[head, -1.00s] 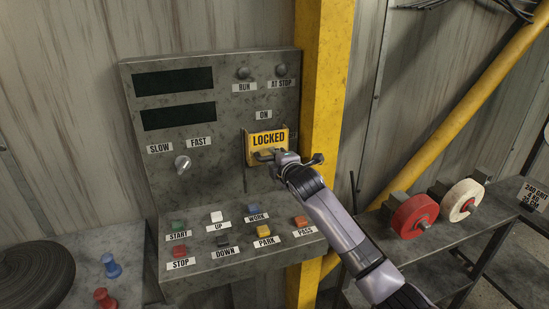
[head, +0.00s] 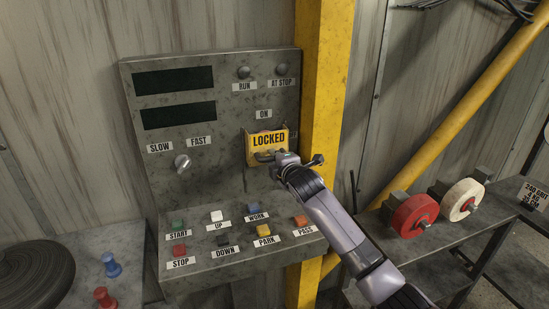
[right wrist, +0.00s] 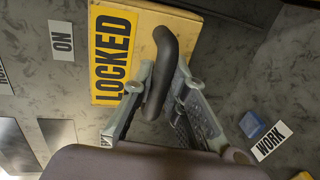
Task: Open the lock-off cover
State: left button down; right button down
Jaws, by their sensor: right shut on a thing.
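The yellow lock-off cover (head: 252,149) with its LOCKED label is on the upright face of the grey control panel, below the ON label. It leans out slightly from the panel. In the right wrist view the cover (right wrist: 180,42) fills the upper middle, with a dark curved handle (right wrist: 163,75) standing out from it. My right gripper (head: 268,156) is at the cover's lower part. In the right wrist view its fingers (right wrist: 157,88) are shut on the handle. What lies behind the cover is hidden. My left gripper is not in view.
Labelled buttons, such as the blue WORK button (head: 252,208), sit on the ledge below. A SLOW/FAST knob (head: 182,164) is to the left. A yellow post (head: 322,90) stands right beside the panel. Red (head: 415,216) and white wheels (head: 462,200) stand on a shelf at right.

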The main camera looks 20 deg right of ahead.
notch_tip(320, 180, down, 10)
jog(key=b, duration=0.3)
jog(key=shift+r, duration=0.1)
jog(key=c, duration=1.8)
grip_release()
jog(key=shift+c, duration=0.2)
jog(key=shift+s, duration=0.1)
jog(key=v, duration=1.2)
